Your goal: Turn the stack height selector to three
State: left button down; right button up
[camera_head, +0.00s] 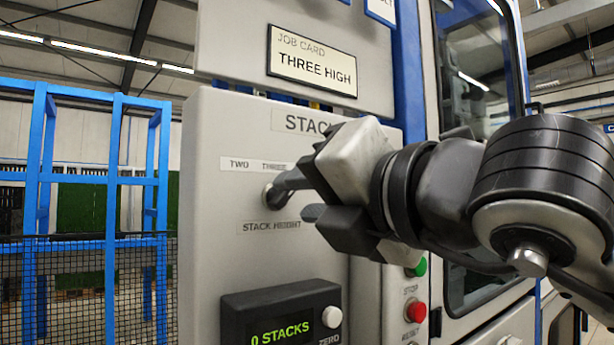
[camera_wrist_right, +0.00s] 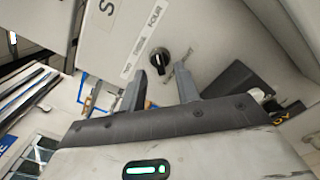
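I cannot tell which number the mark points at. My right gripper (camera_head: 300,200) is in front of the panel, open and empty. In the wrist view, its fingertips (camera_wrist_right: 162,78) stand apart, with the knob just beyond the gap between them. My left gripper is not in view.
A job card (camera_head: 312,62) above reads "THREE HIGH". A display (camera_head: 282,322) below reads "0 STACKS", with a white button (camera_head: 332,317) beside it. A green button (camera_head: 416,267) and a red button (camera_head: 416,311) are below my right wrist. Blue fencing (camera_head: 75,190) stands left.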

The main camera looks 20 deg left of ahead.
aim_at(282, 197)
pick_arm(q)
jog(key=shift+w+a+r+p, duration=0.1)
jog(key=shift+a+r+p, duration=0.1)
jog(key=shift+p, duration=0.1)
pick_arm(e)
jog(key=shift+x, duration=1.2)
